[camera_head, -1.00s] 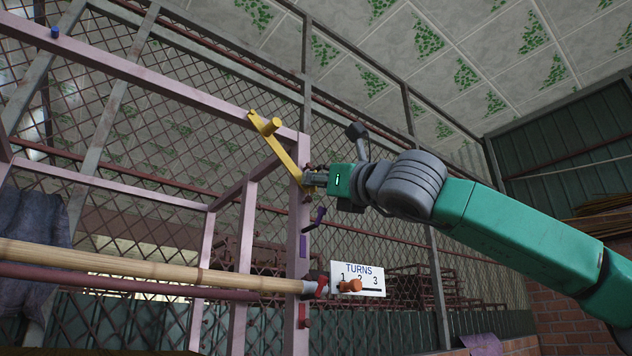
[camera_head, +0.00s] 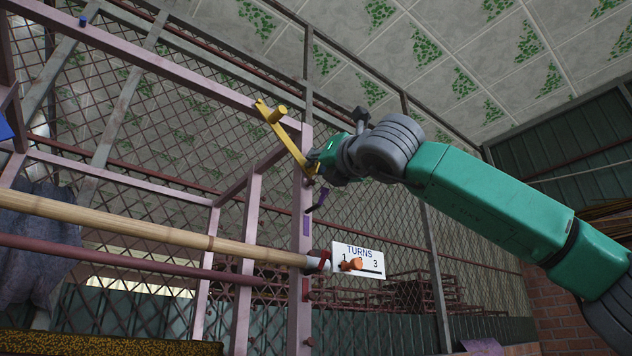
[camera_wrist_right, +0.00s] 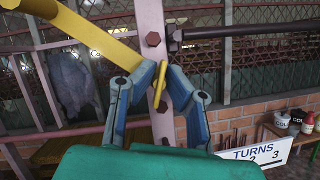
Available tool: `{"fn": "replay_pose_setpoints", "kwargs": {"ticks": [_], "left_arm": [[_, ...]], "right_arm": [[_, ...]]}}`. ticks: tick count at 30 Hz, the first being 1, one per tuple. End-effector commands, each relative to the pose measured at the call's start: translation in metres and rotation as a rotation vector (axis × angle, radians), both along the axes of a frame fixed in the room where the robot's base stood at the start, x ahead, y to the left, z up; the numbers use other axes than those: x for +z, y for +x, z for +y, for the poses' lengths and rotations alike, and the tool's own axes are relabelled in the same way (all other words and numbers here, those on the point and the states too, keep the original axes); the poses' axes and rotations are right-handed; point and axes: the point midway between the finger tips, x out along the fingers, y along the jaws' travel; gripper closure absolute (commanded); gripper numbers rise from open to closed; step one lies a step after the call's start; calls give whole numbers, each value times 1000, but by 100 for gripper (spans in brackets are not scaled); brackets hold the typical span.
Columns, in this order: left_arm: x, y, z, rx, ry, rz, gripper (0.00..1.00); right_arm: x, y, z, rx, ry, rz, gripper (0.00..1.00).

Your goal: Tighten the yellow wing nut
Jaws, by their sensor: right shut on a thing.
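The yellow wing nut (camera_wrist_right: 160,86) shows in the right wrist view as a narrow upright yellow piece in front of a pink post. My right gripper (camera_wrist_right: 161,80) has its blue-grey fingers on both sides of it and is shut on it. In the head view my right gripper (camera_head: 313,163) is at the pink post (camera_head: 300,250), by the lower end of a yellow bar (camera_head: 288,138); the wing nut is hidden there. A white TURNS sign (camera_head: 368,250) stands lower on the post, with an orange knob (camera_head: 352,264) covering the 2. My left gripper is out of view.
A bamboo pole (camera_head: 150,225) and a dark red bar (camera_head: 120,250) run to the post from the left. A small purple handle (camera_head: 318,200) juts out just below my gripper. Dark red bolt heads (camera_wrist_right: 153,39) sit on the post. Wire mesh (camera_head: 380,200) stands behind.

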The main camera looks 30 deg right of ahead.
Motion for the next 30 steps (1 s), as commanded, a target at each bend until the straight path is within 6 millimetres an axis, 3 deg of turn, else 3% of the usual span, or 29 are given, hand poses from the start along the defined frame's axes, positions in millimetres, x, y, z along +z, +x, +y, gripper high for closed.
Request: {"fn": "replay_pose_setpoints", "kwargs": {"ticks": [3,12,30], "left_arm": [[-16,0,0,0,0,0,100],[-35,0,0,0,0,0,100],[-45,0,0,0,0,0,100]], "right_arm": [[0,-2,-2,-3,114,0,100],[1,-3,-3,-1,399,23,100],[1,-2,-5,-1,944,65,100]]}}
